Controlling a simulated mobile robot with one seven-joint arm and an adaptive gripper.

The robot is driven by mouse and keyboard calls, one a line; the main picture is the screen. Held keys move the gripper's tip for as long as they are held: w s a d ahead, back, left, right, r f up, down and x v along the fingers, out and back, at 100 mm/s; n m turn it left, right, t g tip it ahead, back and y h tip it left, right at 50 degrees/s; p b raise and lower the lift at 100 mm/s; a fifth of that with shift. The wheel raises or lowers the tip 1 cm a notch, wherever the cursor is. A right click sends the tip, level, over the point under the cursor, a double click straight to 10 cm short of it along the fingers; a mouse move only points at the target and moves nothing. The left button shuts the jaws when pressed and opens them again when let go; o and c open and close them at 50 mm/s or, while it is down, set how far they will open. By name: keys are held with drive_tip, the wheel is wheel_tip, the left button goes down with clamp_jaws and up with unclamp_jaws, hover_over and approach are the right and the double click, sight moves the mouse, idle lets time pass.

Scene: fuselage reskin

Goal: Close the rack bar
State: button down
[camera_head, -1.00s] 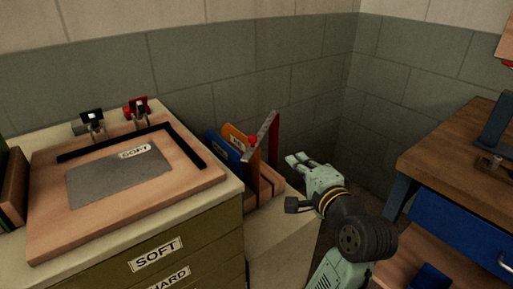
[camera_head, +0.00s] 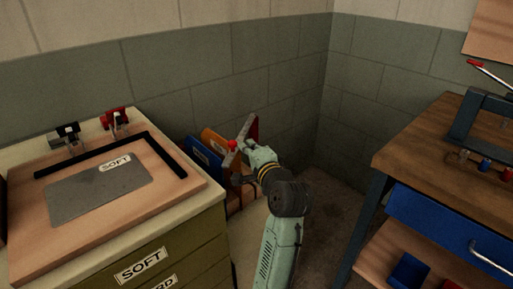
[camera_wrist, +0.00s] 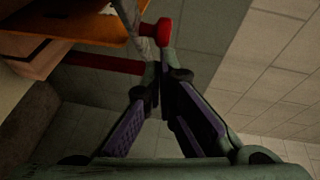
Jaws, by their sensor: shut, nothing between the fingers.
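The rack bar (camera_head: 243,132) is a thin grey bar, tilted upward at the rack with its far end high. A red knob (camera_head: 232,146) sits on it; the knob (camera_wrist: 164,32) also shows at the top of the wrist view beside the bar (camera_wrist: 136,22). My gripper (camera_head: 246,150) is at the bar, on its right side, with fingertips close to the knob. In the wrist view my gripper (camera_wrist: 157,82) has its fingers together and empty, just below the knob. I cannot tell whether it touches the bar. The gripper and arm hide the lower rack.
The rack holds a blue panel (camera_head: 204,158) and an orange panel (camera_head: 214,141). A drawer cabinet (camera_head: 180,240) with a wooden board (camera_head: 165,190) stands on the left. A workbench (camera_head: 420,150) with a blue drawer (camera_head: 440,222) stands on the right. Grey walls close the corner behind.

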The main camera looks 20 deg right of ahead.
sight(235, 145)
drive_tip(key=shift+a, duration=0.1)
drive_tip(key=a, duration=0.1)
drive_tip(key=w+a+p, duration=0.1)
drive_tip(key=a, duration=0.1)
drive_tip(key=shift+w, duration=0.3)
drive_tip(key=shift+d, duration=0.15)
